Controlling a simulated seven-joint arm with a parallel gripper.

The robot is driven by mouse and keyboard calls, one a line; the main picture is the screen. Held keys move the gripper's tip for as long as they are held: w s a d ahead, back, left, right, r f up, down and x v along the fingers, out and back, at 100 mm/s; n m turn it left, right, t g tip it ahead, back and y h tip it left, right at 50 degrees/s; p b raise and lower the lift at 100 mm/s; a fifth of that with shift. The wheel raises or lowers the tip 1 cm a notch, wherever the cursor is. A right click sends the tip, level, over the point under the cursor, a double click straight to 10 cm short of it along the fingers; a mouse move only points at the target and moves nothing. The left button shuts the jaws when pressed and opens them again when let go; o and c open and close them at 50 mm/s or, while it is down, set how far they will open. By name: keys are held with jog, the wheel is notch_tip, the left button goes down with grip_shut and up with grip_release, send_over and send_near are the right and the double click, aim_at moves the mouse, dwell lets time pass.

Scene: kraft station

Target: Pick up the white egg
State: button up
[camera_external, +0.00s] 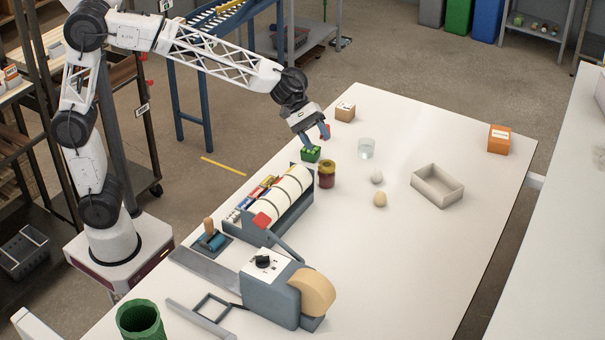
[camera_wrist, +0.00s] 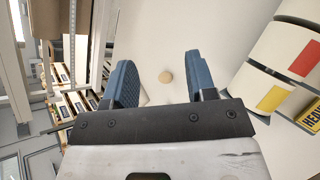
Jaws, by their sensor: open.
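The white egg (camera_external: 376,178) lies on the white table right of the middle in the external view, just behind a tan egg (camera_external: 380,199). My gripper (camera_external: 316,138) is open and empty, well to the left of both eggs. It hangs close above a small green box (camera_external: 310,154). In the wrist view my gripper (camera_wrist: 160,76) shows two blue fingers set apart. I cannot make out the white egg against the white table there.
An open beige tray (camera_external: 437,186) lies right of the eggs. A tape-roll dispenser (camera_external: 280,200) stands in front of the jar.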

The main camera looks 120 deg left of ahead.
jog(key=w+a+f+n+t+y, duration=0.15)
jog(key=a+n, duration=0.25)
jog(key=a, duration=0.8)
jog(key=w+a+f+n+t+y, duration=0.1)
jog(key=a+f+n+t+y, duration=0.2)
jog(key=a, duration=0.8)
jog(key=n+h, duration=0.1)
jog(key=n, duration=0.1)
send_near(377, 176)
jog(key=shift+w+a+r+g, duration=0.1)
jog(key=shift+w+a+g, duration=0.05)
jog(key=shift+a+g, duration=0.15)
jog(key=shift+w+a+r+g, duration=0.1)
jog(key=shift+a+g, duration=0.05)
jog(key=shift+a, duration=0.25)
jog(key=shift+f+m, duration=0.3)
jog(key=shift+f, duration=0.15)
jog(key=shift+w, duration=0.1)
jog(key=shift+x, duration=1.2)
jog(key=shift+f, duration=0.1)
